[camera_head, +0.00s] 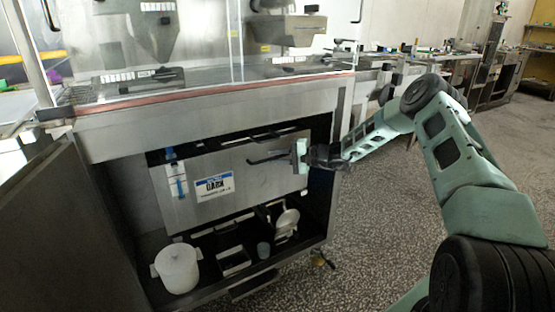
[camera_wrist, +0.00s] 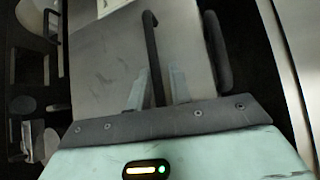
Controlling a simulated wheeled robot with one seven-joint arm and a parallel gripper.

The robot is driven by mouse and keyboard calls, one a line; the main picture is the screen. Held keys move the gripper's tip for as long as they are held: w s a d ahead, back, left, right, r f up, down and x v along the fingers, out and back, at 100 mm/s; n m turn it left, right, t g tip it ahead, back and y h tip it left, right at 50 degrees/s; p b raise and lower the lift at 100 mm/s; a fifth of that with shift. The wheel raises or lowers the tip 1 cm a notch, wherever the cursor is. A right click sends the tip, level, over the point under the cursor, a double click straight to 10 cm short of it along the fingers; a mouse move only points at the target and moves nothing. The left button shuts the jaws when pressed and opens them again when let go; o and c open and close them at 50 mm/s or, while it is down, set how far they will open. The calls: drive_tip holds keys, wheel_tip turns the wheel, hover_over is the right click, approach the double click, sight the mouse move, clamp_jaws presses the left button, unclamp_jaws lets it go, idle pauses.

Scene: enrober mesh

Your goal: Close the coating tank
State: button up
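The coating tank seems to be the grey metal box front (camera_head: 255,180) with a "DARK" label (camera_head: 214,186) inside the open cabinet below the machine. I cannot tell how far it stands open. A black bar handle (camera_head: 264,159) juts from its upper right. In the wrist view the handle (camera_wrist: 152,45) runs down between my two fingers, and the grey panel (camera_wrist: 110,65) lies behind it. My gripper (camera_head: 301,157) is at the handle's right end. Its fingers (camera_wrist: 159,85) stand apart on either side of the bar; firm contact is not visible.
A dark cabinet door (camera_head: 70,220) stands open at left. A white lidded pot (camera_head: 177,268) and small containers (camera_head: 233,262) sit on the cabinet floor below the panel. The cabinet's right post (camera_head: 340,135) is close to my wrist. The speckled floor (camera_head: 375,230) at right is clear.

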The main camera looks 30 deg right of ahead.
drive_tip(key=shift+o, duration=0.6)
drive_tip(key=shift+a, duration=0.1)
drive_tip(key=shift+s, duration=0.1)
drive_tip(key=p+v, duration=0.1)
drive_tip(key=v, duration=1.6)
